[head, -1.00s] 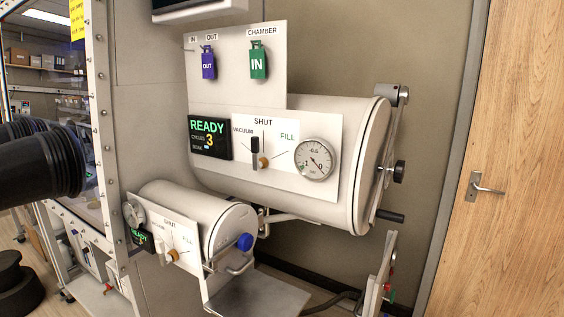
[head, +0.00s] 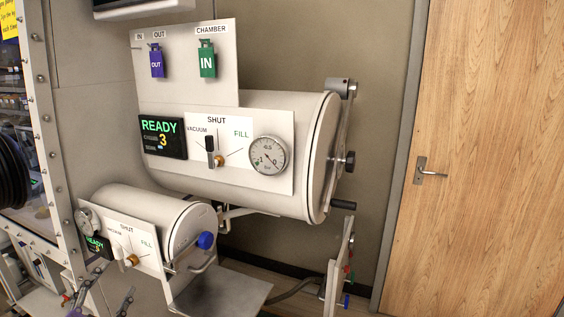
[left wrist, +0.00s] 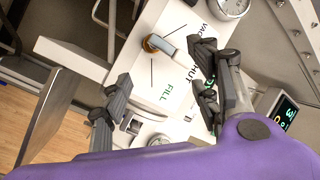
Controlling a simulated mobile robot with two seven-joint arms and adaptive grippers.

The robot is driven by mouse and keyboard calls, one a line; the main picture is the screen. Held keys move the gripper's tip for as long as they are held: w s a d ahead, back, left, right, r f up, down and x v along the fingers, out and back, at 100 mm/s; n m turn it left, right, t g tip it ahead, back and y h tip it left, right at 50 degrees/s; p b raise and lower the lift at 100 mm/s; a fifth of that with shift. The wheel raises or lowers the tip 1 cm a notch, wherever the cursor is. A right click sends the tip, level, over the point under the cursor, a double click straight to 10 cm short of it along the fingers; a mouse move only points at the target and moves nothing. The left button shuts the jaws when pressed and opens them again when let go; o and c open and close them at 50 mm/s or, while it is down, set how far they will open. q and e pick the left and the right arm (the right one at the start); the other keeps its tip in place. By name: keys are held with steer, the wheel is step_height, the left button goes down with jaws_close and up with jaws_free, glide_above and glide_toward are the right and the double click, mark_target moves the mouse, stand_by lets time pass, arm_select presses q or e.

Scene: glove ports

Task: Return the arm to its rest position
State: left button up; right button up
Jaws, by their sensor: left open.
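My left gripper (head: 106,292) shows at the bottom left of the head view, low in front of the small chamber (head: 158,215). The gripper appears apart from the panel. In the head view that lever stands roughly upright. My right gripper is in no view.
The large chamber (head: 240,195) has a round door with a crank arm at the right. A tray (head: 225,295) juts out below the small chamber. A black glove port (head: 12,170) is at the left edge. A wooden door (head: 490,150) stands at the right.

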arm_select(q)
steer(key=s+d+f+n+g, duration=0.2)
steer(key=s+d+f+g, duration=0.15)
steer(key=s+f, duration=0.55)
steer(key=s+d+f+n+g, duration=0.25)
steer(key=s+d+f, duration=0.2)
steer(key=f, duration=0.85)
steer(key=s+d+f+n+g, duration=0.1)
steer(key=s+d+f, duration=0.2)
steer(key=s, duration=0.3)
steer(key=s+d+f+n+g+p, duration=0.1)
steer(key=s+d+f, duration=0.3)
steer(key=s, duration=0.3)
steer(key=s+d+f+n+g, duration=0.1)
steer(key=s+d+f, duration=0.2)
steer(key=s, duration=0.4)
steer(key=shift+s+d+f+n+g+h, duration=0.15)
steer(key=shift+d+f+n+g+h, duration=0.15)
steer(key=shift+f+n+g+h, duration=0.1)
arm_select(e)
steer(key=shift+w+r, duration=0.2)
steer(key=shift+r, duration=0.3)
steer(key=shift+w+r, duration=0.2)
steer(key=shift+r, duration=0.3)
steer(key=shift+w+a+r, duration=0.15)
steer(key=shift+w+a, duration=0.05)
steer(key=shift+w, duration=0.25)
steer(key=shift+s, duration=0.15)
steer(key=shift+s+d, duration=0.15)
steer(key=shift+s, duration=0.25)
